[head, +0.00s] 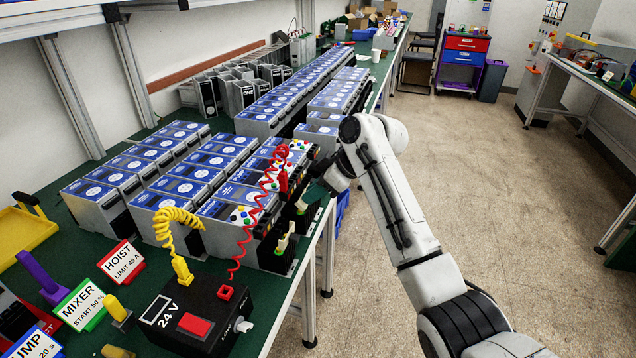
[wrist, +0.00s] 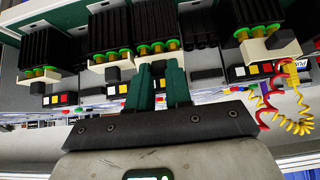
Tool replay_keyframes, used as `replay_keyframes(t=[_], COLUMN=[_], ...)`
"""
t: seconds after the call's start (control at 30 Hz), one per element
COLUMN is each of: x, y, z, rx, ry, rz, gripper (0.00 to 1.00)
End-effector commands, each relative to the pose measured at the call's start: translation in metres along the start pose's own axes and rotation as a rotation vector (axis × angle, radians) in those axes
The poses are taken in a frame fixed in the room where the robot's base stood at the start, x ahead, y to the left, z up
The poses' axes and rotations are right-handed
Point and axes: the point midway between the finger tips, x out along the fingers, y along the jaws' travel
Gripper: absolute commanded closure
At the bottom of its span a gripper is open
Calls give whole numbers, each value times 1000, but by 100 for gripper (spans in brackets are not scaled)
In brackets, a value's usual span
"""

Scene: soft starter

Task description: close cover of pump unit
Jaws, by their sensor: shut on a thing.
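In the head view, several dark units with cream covers stand at the table's right edge; one cream cover (head: 283,243) shows on the nearest. My gripper (head: 318,192) is at the cover of a unit farther back, partly hidden by my arm. In the wrist view, my gripper (wrist: 161,88) has its two green fingers closed around a dark tab at the front of a unit with black fins (wrist: 155,20) and green-ringed brass terminals. A cream cover (wrist: 120,75) sits just left of the fingers, another (wrist: 38,74) farther left. I cannot tell which unit is the pump unit.
A black 24 V box (head: 190,318) with red and yellow coiled cords stands in front. Signs stand at lower left: HOIST (head: 121,262), MIXER (head: 80,304) and a partly cropped pump sign (head: 36,346). Rows of blue-topped units fill the table. The floor (head: 480,190) at right is clear.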

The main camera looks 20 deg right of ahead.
Motion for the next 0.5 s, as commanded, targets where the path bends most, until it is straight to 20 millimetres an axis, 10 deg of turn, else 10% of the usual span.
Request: replay_keyframes(t=[0.5], x=[2], y=[0], z=[-5], rx=[-1], ry=[-121], rz=[1], gripper=[100])
